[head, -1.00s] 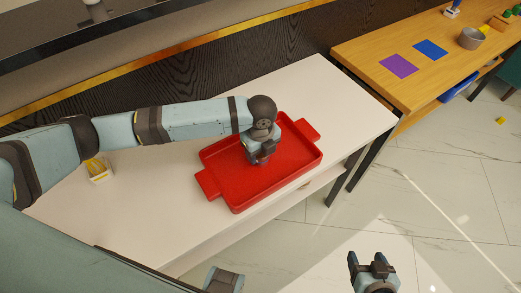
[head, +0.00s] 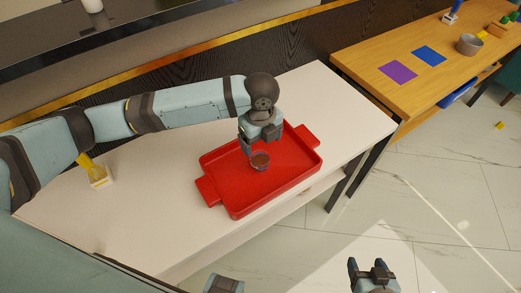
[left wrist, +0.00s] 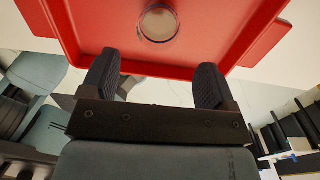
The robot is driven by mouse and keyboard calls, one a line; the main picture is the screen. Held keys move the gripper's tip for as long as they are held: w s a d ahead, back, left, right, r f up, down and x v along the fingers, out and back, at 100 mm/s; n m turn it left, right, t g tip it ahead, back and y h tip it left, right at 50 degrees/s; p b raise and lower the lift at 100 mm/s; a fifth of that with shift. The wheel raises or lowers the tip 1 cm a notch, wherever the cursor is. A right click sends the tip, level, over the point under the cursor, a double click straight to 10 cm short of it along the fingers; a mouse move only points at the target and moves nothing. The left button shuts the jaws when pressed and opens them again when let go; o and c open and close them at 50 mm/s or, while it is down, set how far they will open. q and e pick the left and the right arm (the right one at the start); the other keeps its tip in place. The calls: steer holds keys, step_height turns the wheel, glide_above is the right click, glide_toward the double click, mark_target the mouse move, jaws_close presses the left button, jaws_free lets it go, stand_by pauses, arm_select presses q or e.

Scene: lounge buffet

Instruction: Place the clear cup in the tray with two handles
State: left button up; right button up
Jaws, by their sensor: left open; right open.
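The clear cup (head: 260,160) stands in the red tray with two handles (head: 240,207), near its middle. In the left wrist view the clear cup (left wrist: 159,22) shows against the floor of the red tray (left wrist: 100,25). My left gripper (head: 258,150) is open just above and behind the cup. In the left wrist view its two fingers (left wrist: 155,85) are apart with nothing between them, and the cup lies beyond the tips. My right gripper (head: 372,268) is open and empty over the floor at the bottom right, away from the table.
The tray rests on a white table (head: 150,235). A small white and yellow holder (head: 97,172) stands at the table's left. A wooden table (head: 375,60) at the upper right bears a purple sheet (head: 398,72), a blue sheet (head: 429,55) and a grey bowl (head: 469,44).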

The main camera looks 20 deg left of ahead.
arm_select(q)
step_height(320, 180, up, 4)
steer(key=shift+f, duration=0.1)
stand_by(0.6)
